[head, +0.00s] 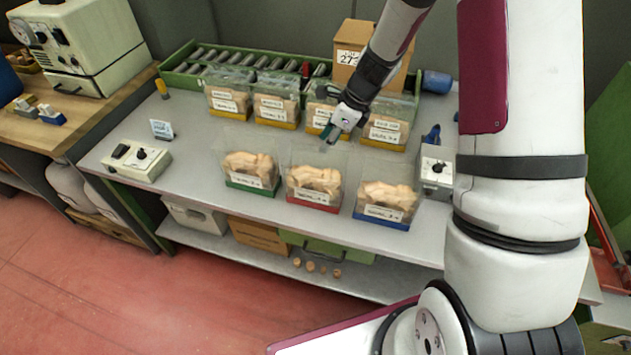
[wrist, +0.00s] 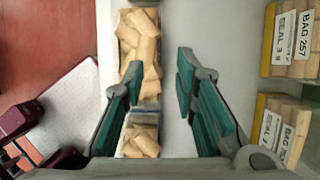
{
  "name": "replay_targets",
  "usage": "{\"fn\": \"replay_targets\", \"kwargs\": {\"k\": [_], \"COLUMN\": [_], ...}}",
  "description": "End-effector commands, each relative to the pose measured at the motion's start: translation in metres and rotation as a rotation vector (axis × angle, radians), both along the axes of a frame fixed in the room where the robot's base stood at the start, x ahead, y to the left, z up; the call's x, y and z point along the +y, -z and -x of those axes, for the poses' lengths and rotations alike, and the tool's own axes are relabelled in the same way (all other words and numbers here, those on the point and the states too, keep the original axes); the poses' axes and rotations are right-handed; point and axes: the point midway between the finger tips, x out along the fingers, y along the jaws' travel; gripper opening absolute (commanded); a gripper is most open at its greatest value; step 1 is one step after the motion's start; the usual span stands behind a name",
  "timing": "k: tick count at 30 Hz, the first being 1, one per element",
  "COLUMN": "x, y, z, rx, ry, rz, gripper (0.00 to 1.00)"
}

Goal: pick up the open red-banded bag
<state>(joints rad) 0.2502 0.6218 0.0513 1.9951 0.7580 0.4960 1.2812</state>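The red-banded bag (head: 314,188) stands upright in the middle of the front row on the grey bench. It is clear, open at the top, with pale corks inside and a white label above its red band. My gripper (head: 330,138) is in the air above and behind it, apart from it. In the wrist view my gripper (wrist: 158,78) is open with nothing between its teal fingers. The left finger overlaps a line of cork-filled bags, and the right finger is over bare bench.
The green-banded bag (head: 250,172) stands close on the left, the blue-banded bag (head: 386,205) close on the right. Yellow-banded bags (head: 276,112) line the back, before a green tray (head: 178,80). A grey control box (head: 436,172) stands at right.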

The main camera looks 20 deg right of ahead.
Motion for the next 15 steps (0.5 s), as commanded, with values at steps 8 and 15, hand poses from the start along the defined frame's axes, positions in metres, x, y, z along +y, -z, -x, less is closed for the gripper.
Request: {"fn": "replay_targets", "kwargs": {"k": [8, 15], "x": [0.008, 0.020], "y": [0.017, 0.043], "z": [-0.004, -0.012], "rx": [0.002, 0.001], "ry": [0.000, 0.000], "rz": [-0.001, -0.001], "gripper": [0.27, 0.27]}}
